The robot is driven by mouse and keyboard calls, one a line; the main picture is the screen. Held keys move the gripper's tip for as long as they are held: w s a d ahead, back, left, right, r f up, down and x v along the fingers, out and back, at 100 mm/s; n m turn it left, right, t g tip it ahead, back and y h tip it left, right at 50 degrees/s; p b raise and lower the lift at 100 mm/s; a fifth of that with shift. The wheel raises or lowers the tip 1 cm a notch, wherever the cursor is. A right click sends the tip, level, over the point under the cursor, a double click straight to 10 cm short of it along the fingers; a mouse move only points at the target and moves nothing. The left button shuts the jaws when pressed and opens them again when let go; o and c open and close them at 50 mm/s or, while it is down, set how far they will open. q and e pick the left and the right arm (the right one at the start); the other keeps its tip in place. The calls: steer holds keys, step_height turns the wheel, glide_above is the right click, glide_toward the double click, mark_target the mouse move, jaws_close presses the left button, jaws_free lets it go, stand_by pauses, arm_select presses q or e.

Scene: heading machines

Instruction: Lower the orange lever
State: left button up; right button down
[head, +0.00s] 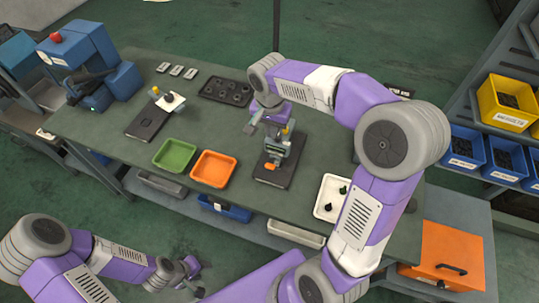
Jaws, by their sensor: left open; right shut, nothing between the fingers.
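A small grey-and-teal machine (277,150) stands on a dark base plate in the middle of the table. A small orange part (271,165), which looks like the end of the orange lever, shows low on its front; a yellow-orange piece shows near its top. My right gripper (254,129) points down at the back left of this machine, shut and empty. Whether it touches the machine I cannot tell. My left gripper (193,276) is open and empty, low in front of the table and away from the machine.
A green tray (175,155) and an orange tray (214,169) lie left of the machine. A white tray (332,196) with small dark parts lies to its right. A second device (168,101) on a dark plate, a dark holed tray (227,91) and a blue machine (95,65) stand further left.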

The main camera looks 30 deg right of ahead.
glide_above(271, 164)
steer(key=f, duration=0.6)
steer(key=d+f, duration=0.1)
steer(key=f, duration=0.2)
steer(key=shift+w+f+b, duration=0.35)
steer(key=shift+f, duration=0.05)
steer(key=f, duration=0.2)
steer(key=a+f, duration=0.1)
steer(key=shift+s+f, duration=0.1)
steer(key=shift+s, duration=0.3)
steer(key=shift+s+a+f, duration=0.1)
steer(key=shift+a+f, duration=0.1)
steer(key=shift+f, duration=0.15)
